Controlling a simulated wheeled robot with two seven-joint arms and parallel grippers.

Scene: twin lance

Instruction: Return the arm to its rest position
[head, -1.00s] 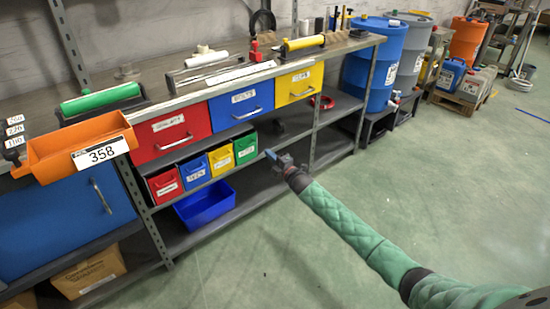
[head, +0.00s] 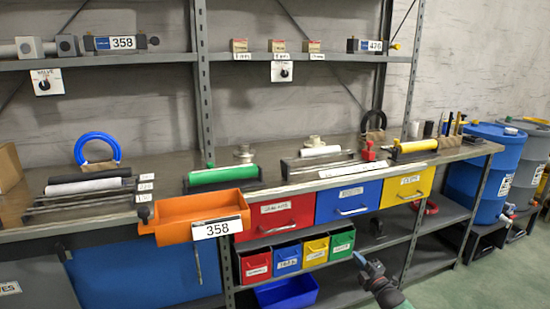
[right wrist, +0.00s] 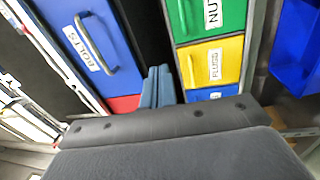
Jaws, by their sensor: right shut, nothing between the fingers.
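My right gripper (head: 371,267) shows at the bottom of the head view, in front of the lower shelf and to the right of the small green bin (head: 341,241). In the right wrist view its blue-grey fingers (right wrist: 158,85) are closed together with nothing between them. It appears in front of the blue drawer (right wrist: 90,40) and the small bins, apart from them as far as I can tell. Of the right arm, only a short green-sleeved part shows in the head view. My left gripper is in no frame.
The workbench (head: 270,185) carries a green roller (head: 224,174) and other tools. An orange tray (head: 196,218) marked 358 sticks out at its front. A blue open bin (head: 287,292) sits low. Blue and grey drums stand at right. Clear green floor (head: 455,285) lies at lower right.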

